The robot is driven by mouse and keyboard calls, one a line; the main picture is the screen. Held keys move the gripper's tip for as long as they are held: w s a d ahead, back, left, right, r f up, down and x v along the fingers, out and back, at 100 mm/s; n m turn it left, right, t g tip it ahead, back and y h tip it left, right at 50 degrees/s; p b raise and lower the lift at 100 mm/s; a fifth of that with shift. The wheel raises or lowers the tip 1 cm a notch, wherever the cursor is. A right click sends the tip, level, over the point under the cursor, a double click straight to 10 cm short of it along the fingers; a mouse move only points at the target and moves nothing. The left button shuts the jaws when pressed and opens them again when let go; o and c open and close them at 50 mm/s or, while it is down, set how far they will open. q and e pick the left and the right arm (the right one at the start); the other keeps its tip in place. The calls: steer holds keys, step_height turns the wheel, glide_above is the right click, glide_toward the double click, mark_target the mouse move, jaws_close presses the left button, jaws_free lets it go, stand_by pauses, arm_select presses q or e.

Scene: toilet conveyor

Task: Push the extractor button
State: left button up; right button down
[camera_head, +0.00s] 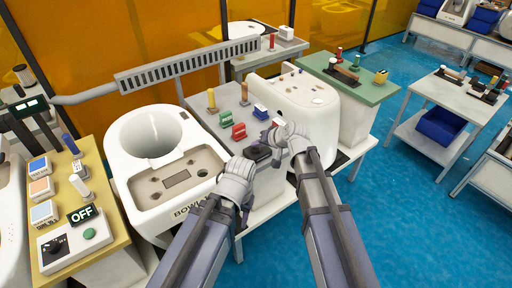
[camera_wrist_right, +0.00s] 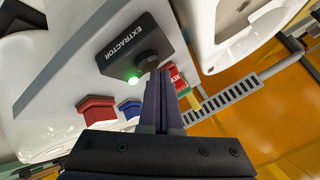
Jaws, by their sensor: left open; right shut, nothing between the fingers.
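The black extractor box (camera_wrist_right: 128,40), labelled EXTRACTOR, shows in the right wrist view with a dark round button (camera_wrist_right: 148,62) and a lit green lamp (camera_wrist_right: 133,81). In the head view the box (camera_head: 257,153) sits on the grey panel between my grippers. My right gripper (camera_wrist_right: 161,78) is shut and empty, its tips close to the button; whether they touch it I cannot tell. In the head view the right gripper (camera_head: 277,137) is just right of the box. My left gripper (camera_head: 240,170) is open and empty, near the box's lower left.
The white bowl unit (camera_head: 150,140) stands left of the panel, a white rounded casing (camera_head: 300,98) right of it. Red block (camera_wrist_right: 97,108) and blue block (camera_wrist_right: 130,107) sit near the box. A grey vent bar (camera_head: 190,66) runs behind. An OFF sign (camera_head: 82,214) stands at left.

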mark_target(258, 150)
steer(key=shift+r+p, duration=2.7)
steer(key=shift+r, duration=0.2)
arm_select(q)
step_height(258, 150, up, 6)
steer(key=shift+f, duration=0.2)
arm_select(e)
steer(key=shift+f, duration=0.1)
